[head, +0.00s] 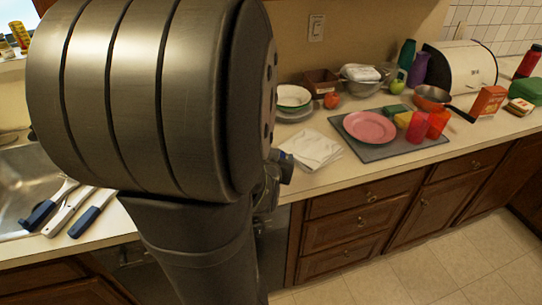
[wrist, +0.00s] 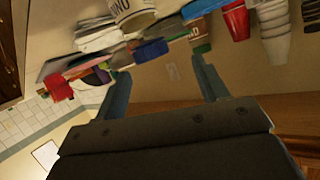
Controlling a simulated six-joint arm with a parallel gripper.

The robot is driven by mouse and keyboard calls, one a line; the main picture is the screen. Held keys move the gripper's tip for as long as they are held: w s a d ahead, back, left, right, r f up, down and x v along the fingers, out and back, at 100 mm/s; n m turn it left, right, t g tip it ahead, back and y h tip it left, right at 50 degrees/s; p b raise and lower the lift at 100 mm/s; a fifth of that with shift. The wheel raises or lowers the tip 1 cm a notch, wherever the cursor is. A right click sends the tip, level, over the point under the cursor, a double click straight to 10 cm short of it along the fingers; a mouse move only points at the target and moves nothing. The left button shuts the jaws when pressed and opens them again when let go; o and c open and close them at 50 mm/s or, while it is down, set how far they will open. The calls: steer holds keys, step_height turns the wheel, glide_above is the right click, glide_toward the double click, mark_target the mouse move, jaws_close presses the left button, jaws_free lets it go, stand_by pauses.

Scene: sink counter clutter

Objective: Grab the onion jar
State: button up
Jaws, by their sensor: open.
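A white round container (wrist: 132,14) with dark letters, partly cut off at the top of the wrist view, may be the onion jar; its lettering cannot be read in full. I cannot pick out an onion jar for certain in the head view. My gripper (wrist: 160,68) is open, with its two fingers wide apart and nothing between them. The container appears beyond the fingertips, apart from them. In the head view my arm hides most of the gripper and part of the counter.
A red cup (wrist: 236,22) and stacked white cups (wrist: 275,35) show in the wrist view. The head view shows a pink plate (head: 369,127), a pan (head: 431,98), a white cloth (head: 311,148), and a sink (head: 25,178) with utensils. Small jars (head: 20,36) stand at far left.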

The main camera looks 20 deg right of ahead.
steer(key=f, duration=0.1)
steer(key=s+f+n, duration=0.1)
steer(key=f, duration=0.1)
steer(key=shift+s+a+f, duration=0.1)
steer(key=shift+s+a, duration=0.15)
steer(key=shift+s, duration=0.1)
steer(key=shift+x, duration=3.75)
steer(key=shift+s, duration=0.1)
steer(key=c, duration=1.1)
